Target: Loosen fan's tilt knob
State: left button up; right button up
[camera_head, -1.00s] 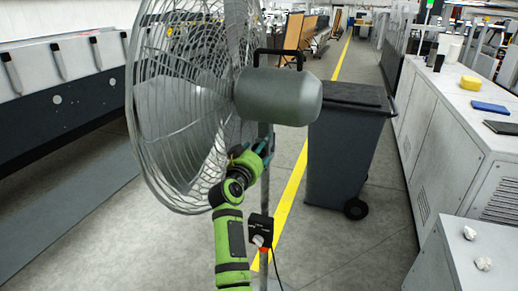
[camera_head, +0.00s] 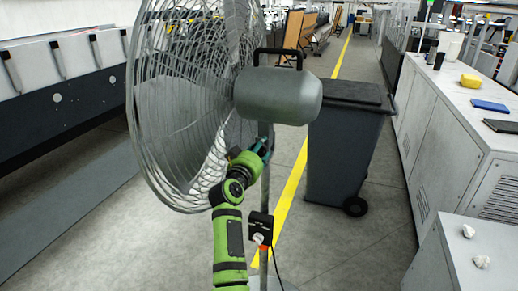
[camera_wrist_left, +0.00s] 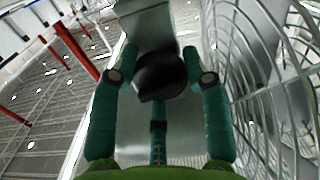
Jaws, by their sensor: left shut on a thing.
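The fan (camera_head: 190,110) stands on a pole, with a round wire cage and a grey motor housing (camera_head: 280,96) with a black handle on top. My left gripper (camera_head: 262,150) is at the pole just below the housing. In the left wrist view, the black tilt knob (camera_wrist_left: 160,76) sits between the teal fingers of the left gripper (camera_wrist_left: 161,70). The fingers are closed on the knob from both sides. In the head view the knob is hidden behind the gripper. My right gripper is not in view.
A dark wheeled bin (camera_head: 345,145) stands just right of the fan. A black control box (camera_head: 259,227) with a cable is on the pole below my gripper. White cabinets (camera_head: 455,150) line the right, and a machine (camera_head: 60,90) is on the left.

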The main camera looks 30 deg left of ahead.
pick_arm(q)
jog(key=n, duration=0.1)
jog(key=r+n+p, duration=0.1)
jog(key=n, duration=0.2)
jog(key=shift+a+r+n+p, duration=0.2)
jog(key=shift+a+n+p, duration=0.05)
jog(key=shift+n+p, duration=0.1)
jog(key=n+p, duration=0.1)
jog(key=n, duration=0.3)
jog(key=shift+n+p, duration=0.25)
jog(key=shift+p, duration=0.15)
jog(key=n+p, duration=0.1)
jog(key=n, duration=0.2)
jog(key=shift+a+f, duration=0.1)
jog(key=shift+f, duration=0.05)
jog(key=shift+f+n, duration=0.15)
jog(key=shift+n, duration=1.45)
jog(key=shift+s, duration=0.1)
jog(key=o, duration=1.1)
jog(key=shift+f, duration=0.1)
jog(key=shift+c, duration=0.2)
jog(key=shift+o, duration=0.4)
jog(key=shift+a+f, duration=0.15)
jog(key=shift+f, duration=0.1)
